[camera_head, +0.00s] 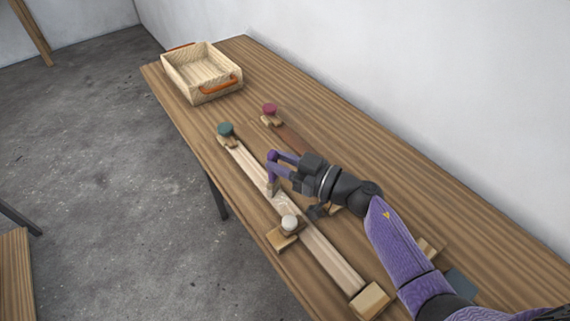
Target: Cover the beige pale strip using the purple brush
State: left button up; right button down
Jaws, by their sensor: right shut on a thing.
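A long beige pale strip (332,258) lies along the near side of the table, running from the teal-knobbed block to a wooden block at its lower right end. My right gripper (271,164) is shut on the purple brush (272,187) over the middle of this strip. The brush is upright with its lower end at the strip; I cannot tell whether it touches. The gripper and arm hide part of the strip's surroundings. My left gripper is not in view.
A teal-knobbed brush (225,129), a red-knobbed brush (270,109) and a white-knobbed brush (289,222) stand near the strips. A darker brown strip (290,137) lies behind. A basket (200,75) with orange handles stands at the far end. A wall borders the right.

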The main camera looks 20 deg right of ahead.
jog(key=w+a+b, duration=0.3)
jog(key=w+b, duration=0.1)
jog(key=w, duration=0.6)
jog(key=shift+a, duration=0.35)
dwell(0.8)
